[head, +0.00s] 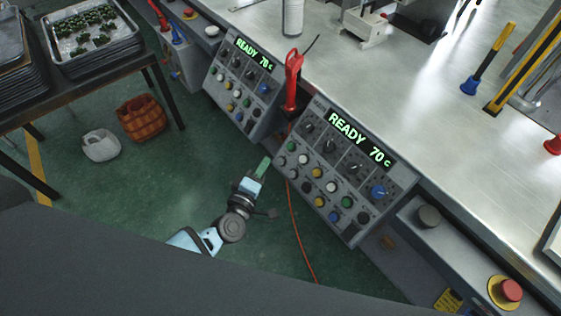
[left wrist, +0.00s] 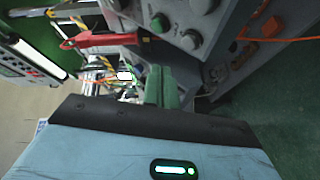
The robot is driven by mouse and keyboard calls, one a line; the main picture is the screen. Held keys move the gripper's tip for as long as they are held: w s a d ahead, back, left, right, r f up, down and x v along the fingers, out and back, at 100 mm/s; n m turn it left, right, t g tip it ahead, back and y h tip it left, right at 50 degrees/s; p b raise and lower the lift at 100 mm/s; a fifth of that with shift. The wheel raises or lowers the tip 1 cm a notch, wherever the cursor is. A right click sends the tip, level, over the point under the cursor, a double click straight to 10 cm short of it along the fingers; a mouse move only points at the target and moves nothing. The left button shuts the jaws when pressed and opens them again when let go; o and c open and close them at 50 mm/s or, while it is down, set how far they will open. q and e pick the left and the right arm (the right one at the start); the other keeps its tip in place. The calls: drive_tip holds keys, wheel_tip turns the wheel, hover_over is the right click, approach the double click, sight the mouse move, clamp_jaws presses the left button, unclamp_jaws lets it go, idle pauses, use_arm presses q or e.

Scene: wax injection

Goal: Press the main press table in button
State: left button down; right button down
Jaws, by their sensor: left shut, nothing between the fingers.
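The near control panel (head: 345,165) stands tilted at the bench front, with a lit "READY 70 C" display, dark knobs, one blue knob (head: 378,192) and rows of coloured buttons. Its labels are too small to read, so I cannot tell which button is the main press table in button. My left gripper (head: 265,163) is shut and empty, its green fingertips just left of the panel's lower-left buttons, apparently apart from them. In the left wrist view the green fingers (left wrist: 161,88) are together, below a green button (left wrist: 160,22) and a white button (left wrist: 190,40). My right gripper is not in view.
A second similar panel (head: 244,80) stands farther left. A red-handled tool (head: 292,80) hangs between the panels, with an orange cable (head: 296,230) below. A red emergency button (head: 508,291) is at lower right. Green floor is free left of my gripper.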

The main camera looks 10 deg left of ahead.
sight(281, 161)
use_arm(q)
drive_tip(key=shift+w+d+f+b, duration=0.8)
drive_tip(key=shift+w+f, duration=0.2)
idle(0.4)
idle(0.7)
idle(0.4)
drive_tip(key=shift+w+d+f+b, duration=0.2)
drive_tip(key=shift+w+f+b, duration=0.05)
drive_tip(key=shift+b, duration=0.05)
